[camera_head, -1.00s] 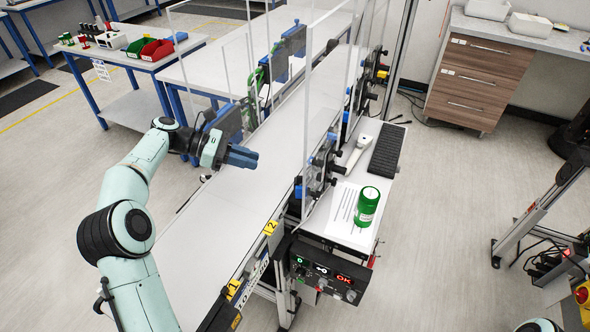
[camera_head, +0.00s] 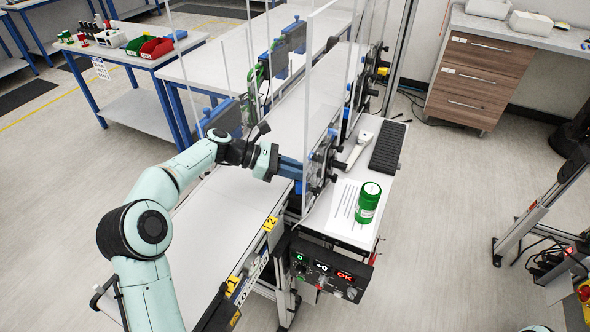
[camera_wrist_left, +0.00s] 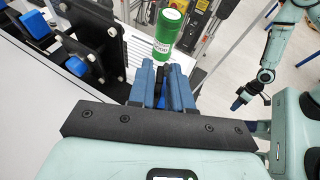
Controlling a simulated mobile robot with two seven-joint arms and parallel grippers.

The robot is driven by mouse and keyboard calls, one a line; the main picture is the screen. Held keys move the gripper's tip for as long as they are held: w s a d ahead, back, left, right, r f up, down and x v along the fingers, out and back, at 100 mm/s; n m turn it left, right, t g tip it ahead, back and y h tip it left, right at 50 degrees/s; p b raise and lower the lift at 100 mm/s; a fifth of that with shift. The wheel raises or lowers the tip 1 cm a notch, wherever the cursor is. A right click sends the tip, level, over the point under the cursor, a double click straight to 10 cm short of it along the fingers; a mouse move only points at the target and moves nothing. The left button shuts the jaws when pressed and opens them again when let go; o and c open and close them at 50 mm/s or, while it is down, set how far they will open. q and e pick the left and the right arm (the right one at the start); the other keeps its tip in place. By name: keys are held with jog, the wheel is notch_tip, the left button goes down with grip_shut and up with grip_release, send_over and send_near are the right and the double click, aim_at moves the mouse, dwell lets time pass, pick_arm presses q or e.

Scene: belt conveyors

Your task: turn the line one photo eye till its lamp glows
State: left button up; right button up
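Blue photo-eye-like blocks on black brackets line the conveyor's right side; one (camera_head: 332,134) is just beyond my left gripper. Two blue blocks show in the left wrist view, a nearer one (camera_wrist_left: 76,66) and a farther one (camera_wrist_left: 36,24). I cannot tell which is the line one eye, and no glowing lamp is discernible on them. My left gripper (camera_head: 291,168) reaches across the belt to the brackets, behind the clear panel. My right gripper (camera_wrist_left: 238,101) hangs at the right of the wrist view, too small to read.
A green canister (camera_head: 368,203) stands on a paper sheet on the side shelf (camera_head: 350,236), beyond my left fingers. A control box (camera_head: 325,273) with an "OK" display hangs below. Clear upright panels (camera_head: 322,80) confine the space around the brackets. The near belt (camera_head: 215,235) is bare.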

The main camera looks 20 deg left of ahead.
pick_arm(q)
grip_shut()
jog(key=m+g+p, duration=0.1)
jog(key=r+g+p, duration=0.1)
jog(key=p, duration=0.1)
jog(key=shift+w+m+h, duration=0.3)
jog(key=shift+w+m, duration=0.05)
jog(key=shift+m, duration=0.05)
jog(key=shift+w+f+m+g, duration=0.1)
jog(key=shift+f+m+g, duration=0.3)
jog(key=shift+m+g, duration=0.1)
jog(key=shift+w+a+f+g, duration=0.1)
jog(key=shift+w+f+g, duration=0.1)
jog(key=shift+g, duration=0.2)
jog(key=shift+s+r+m+g, duration=0.2)
jog(key=shift+s+m+g, duration=0.35)
jog(key=shift+m, duration=0.25)
jog(key=shift+w+f+g, duration=0.1)
jog(key=shift+w+g, duration=0.15)
jog(key=shift+g, duration=0.1)
jog(key=shift+m, duration=0.3)
pick_arm(e)
jog(key=shift+t, duration=0.3)
jog(key=w+r, duration=0.3)
jog(key=w, duration=0.1)
jog(key=shift+r, duration=0.4)
jog(key=shift+w, duration=0.1)
